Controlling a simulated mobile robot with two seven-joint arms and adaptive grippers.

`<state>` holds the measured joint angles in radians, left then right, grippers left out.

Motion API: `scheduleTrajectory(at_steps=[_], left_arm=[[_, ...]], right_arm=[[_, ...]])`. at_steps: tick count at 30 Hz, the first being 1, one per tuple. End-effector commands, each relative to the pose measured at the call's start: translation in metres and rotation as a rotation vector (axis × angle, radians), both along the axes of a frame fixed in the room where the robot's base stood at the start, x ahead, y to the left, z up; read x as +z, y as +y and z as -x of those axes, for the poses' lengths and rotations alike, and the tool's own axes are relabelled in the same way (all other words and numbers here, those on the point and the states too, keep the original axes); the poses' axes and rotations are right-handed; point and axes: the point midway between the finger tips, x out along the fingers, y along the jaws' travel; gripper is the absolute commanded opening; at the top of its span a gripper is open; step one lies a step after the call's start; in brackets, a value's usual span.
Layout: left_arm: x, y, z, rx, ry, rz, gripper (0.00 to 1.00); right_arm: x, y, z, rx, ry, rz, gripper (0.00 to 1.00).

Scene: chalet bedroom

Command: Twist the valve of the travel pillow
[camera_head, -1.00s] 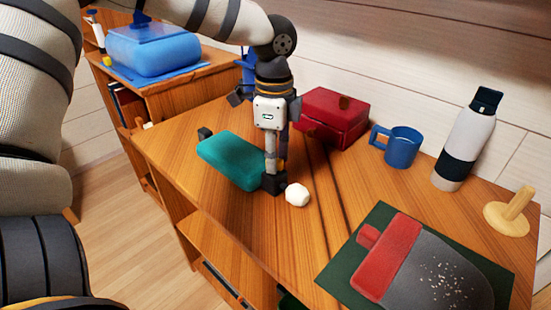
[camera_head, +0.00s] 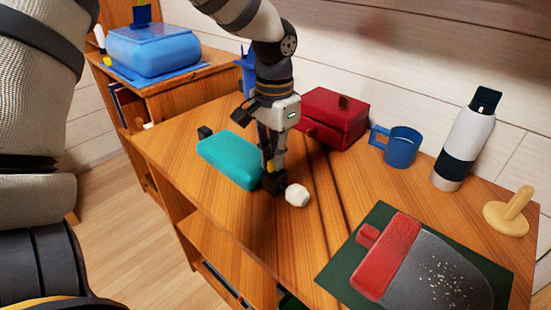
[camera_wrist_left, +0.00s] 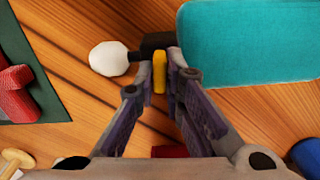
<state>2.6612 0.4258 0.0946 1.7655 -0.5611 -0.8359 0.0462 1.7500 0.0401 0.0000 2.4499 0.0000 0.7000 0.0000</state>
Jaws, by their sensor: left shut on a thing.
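The teal travel pillow (camera_head: 228,158) lies flat on the wooden table, with a small black block at its far left end. My left gripper (camera_head: 271,178) points down at the pillow's right end. In the left wrist view, its fingers (camera_wrist_left: 160,72) are shut on a yellow, upright valve handle (camera_wrist_left: 159,72). A black fitting (camera_wrist_left: 152,43) shows at the fingertips beside the teal pillow (camera_wrist_left: 250,40). A white rounded knob (camera_wrist_left: 108,58) sits left of this fitting on a short dark stem. The fingers partly hide the valve. My right gripper is out of view.
A red box (camera_head: 332,118), blue mug (camera_head: 402,147) and bottle (camera_head: 466,140) stand behind and to the right. A green mat (camera_head: 337,278) bears a red and grey item. A wooden peg stand (camera_head: 506,213) is at the far right. Bare table lies right of the knob.

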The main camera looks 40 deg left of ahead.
Motion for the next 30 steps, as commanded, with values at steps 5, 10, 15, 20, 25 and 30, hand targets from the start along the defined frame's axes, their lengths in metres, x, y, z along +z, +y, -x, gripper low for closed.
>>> scheduleTrajectory(at_steps=[5,10,15,20,25,30], left_arm=[[-0.003,0.000,0.001,0.017,0.008,0.001,0.30],[-0.002,0.000,0.001,0.014,0.006,0.001,0.30],[0.016,0.000,0.000,0.014,0.000,0.000,0.30],[0.047,0.000,0.000,0.013,0.001,0.000,0.30],[0.059,0.000,0.001,0.011,0.004,0.001,0.30],[0.059,-0.001,0.001,0.011,0.005,0.001,0.30]], right_arm=[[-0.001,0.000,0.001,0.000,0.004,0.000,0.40],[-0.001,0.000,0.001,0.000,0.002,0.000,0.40],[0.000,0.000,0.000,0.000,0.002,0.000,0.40],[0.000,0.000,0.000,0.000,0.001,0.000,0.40],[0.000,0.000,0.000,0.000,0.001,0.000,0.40],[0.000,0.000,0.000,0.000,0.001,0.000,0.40]])
